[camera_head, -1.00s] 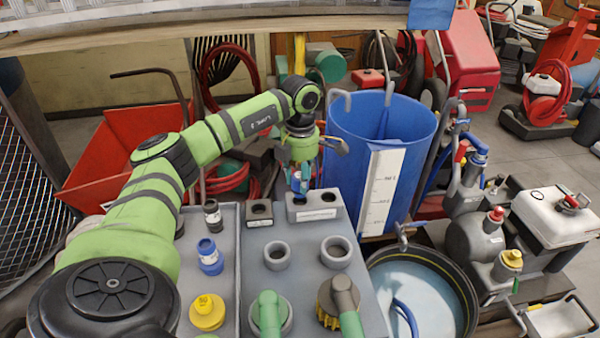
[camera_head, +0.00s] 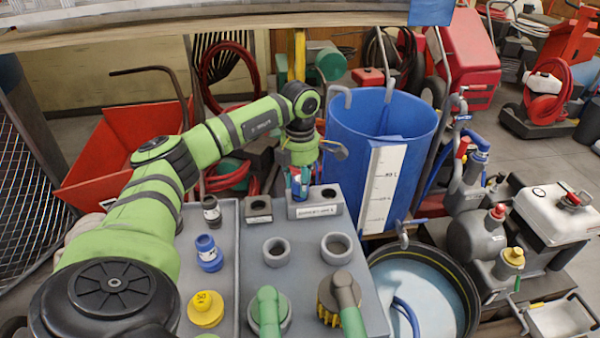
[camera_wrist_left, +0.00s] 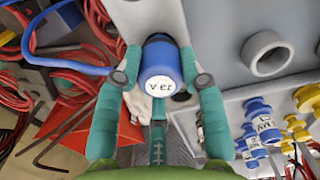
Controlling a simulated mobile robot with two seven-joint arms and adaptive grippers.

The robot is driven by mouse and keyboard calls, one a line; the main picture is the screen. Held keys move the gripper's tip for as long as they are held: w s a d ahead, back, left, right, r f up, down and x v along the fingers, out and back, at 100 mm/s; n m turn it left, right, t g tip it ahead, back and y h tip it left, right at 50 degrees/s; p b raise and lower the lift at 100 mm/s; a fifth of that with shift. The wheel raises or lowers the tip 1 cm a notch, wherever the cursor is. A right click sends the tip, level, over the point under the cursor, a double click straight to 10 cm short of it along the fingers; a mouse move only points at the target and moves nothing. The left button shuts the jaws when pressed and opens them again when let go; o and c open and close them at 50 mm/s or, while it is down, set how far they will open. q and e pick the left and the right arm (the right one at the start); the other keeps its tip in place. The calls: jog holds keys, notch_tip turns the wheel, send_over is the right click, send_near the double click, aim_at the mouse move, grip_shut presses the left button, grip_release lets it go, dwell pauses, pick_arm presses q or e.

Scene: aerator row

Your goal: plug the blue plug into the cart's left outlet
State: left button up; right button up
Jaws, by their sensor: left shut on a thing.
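My left gripper (camera_head: 299,183) is shut on the blue plug, at the back edge of the cart top. The blue plug (camera_wrist_left: 160,68) shows in the left wrist view between the teal fingers, its white-labelled end facing the camera. In the head view the fingers mostly hide it. A grey outlet block (camera_head: 315,211) with a white label stands right under the gripper. Its right hole (camera_head: 328,196) is open and empty; its left part is hidden behind the gripper and plug. I cannot tell whether the plug enters the block. My right gripper is not in view.
A single-hole block (camera_head: 258,210) stands just left. A tray holds a black plug (camera_head: 211,212), another blue plug (camera_head: 208,254) and a yellow one (camera_head: 206,308). Two empty grey rings and two green-hosed fittings (camera_head: 268,312) occupy the cart top. A tall blue barrel (camera_head: 350,130) stands close behind.

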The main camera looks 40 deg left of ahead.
pick_arm(q)
jog(key=shift+f+b, duration=0.4)
jog(key=shift+f, duration=0.4)
jog(key=o, duration=1.3)
jog(key=shift+c, duration=0.2)
notch_tip(320, 180, up, 12)
jog(key=shift+r, duration=0.1)
